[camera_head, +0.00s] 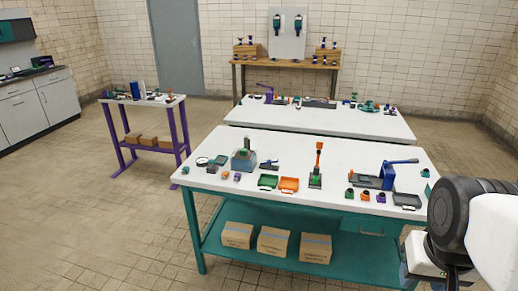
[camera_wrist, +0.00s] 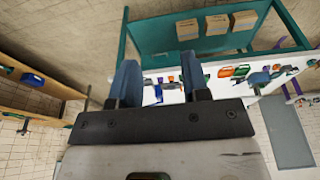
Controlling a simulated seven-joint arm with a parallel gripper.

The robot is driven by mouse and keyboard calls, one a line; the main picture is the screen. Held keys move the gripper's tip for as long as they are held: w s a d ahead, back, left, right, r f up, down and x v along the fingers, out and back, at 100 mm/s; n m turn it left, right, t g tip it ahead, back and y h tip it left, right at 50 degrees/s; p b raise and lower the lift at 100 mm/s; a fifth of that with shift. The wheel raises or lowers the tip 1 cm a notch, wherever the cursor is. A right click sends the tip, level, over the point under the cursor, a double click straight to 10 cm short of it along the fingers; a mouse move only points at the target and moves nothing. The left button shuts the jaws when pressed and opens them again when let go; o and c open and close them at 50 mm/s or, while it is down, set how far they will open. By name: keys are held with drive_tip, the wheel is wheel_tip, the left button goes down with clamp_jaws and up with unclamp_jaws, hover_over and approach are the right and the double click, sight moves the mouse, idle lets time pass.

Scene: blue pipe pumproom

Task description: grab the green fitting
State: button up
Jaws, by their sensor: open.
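A small dark green fitting (camera_head: 349,194) stands near the front right edge of the white-topped front table (camera_head: 330,205), left of an orange fitting (camera_head: 365,195) and a purple fitting (camera_head: 381,197). All are very small in the head view. My gripper (camera_wrist: 158,72) is open and empty in the wrist view, its two blue fingers well apart. It is off the table, with the tabletop and its small items some way beyond the fingers. I cannot pick out the green fitting for certain in the wrist view. The head view does not show my fingers.
A blue lever tool (camera_head: 385,176) stands just behind the fittings, with a dark tray (camera_head: 407,201) to their right. An orange-handled tool (camera_head: 317,165), an orange tray (camera_head: 289,185) and a green tray (camera_head: 268,182) are further left. Cardboard boxes (camera_head: 273,241) sit on the lower shelf.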

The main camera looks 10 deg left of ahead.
drive_tip(key=w+a+r+n+y, duration=0.15)
drive_tip(key=w+a+r, duration=0.25)
drive_tip(key=w, duration=0.7)
drive_tip(key=w+a+r+n, duration=0.3)
drive_tip(key=w+r, duration=0.1)
drive_tip(key=w, duration=0.8)
drive_tip(key=w+a+n, duration=0.2)
drive_tip(key=w+a, duration=0.2)
drive_tip(key=w, duration=0.3)
drive_tip(key=w+a+n+g, duration=0.1)
drive_tip(key=w+a, duration=0.3)
drive_tip(key=w, duration=0.3)
drive_tip(key=w+a+n, duration=0.2)
drive_tip(key=w+a, duration=0.2)
drive_tip(key=w, duration=0.4)
drive_tip(key=n+g+y, duration=0.2)
drive_tip(key=n+y, duration=0.1)
drive_tip(key=n, duration=0.6)
hover_over(243, 150)
drive_tip(key=d, duration=0.3)
wheel_tip(243, 150, down, 24)
drive_tip(key=shift+w+f, duration=0.1)
drive_tip(key=shift+x, duration=1.35)
